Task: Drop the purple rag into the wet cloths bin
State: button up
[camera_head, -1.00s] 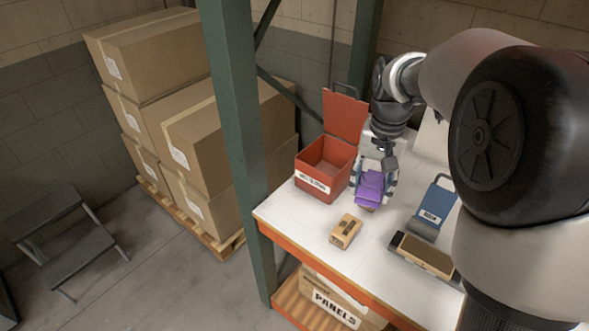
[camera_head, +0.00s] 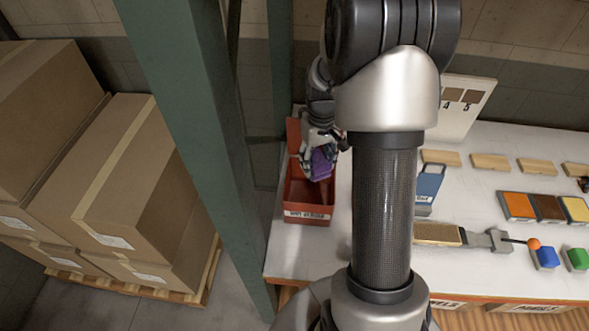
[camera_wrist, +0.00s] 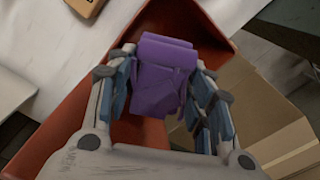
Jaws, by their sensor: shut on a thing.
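The purple rag (camera_head: 321,164) is in my gripper (camera_head: 318,160), which is shut on it. In the wrist view the rag (camera_wrist: 163,78) is folded and sits between the fingers of my gripper (camera_wrist: 160,85). The red wet cloths bin (camera_head: 307,213) stands at the left end of the white bench with its lid up. In the head view the rag is over the bin's opening, toward its back. In the wrist view the bin's red walls (camera_wrist: 95,105) spread around and below the rag. My arm and gripper hide part of the lid.
A green rack post (camera_head: 205,150) stands just left of the bin, with stacked cardboard boxes (camera_head: 140,190) beyond. To the right on the bench (camera_head: 300,255) are a blue holder (camera_head: 428,188), a wide brush (camera_head: 437,234), wooden blocks (camera_head: 490,161) and colour samples (camera_head: 548,208).

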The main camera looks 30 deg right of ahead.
jog(key=shift+s+d+r, duration=0.15)
jog(key=shift+s+d, duration=0.05)
jog(key=shift+s, duration=0.05)
notch_tip(320, 180, down, 6)
jog(key=w+b, duration=0.1)
jog(key=b, duration=0.3)
jog(key=shift+d+f, duration=0.15)
jog(key=shift+f, duration=0.05)
jog(key=o, duration=1.2)
jog(key=shift+r, duration=4)
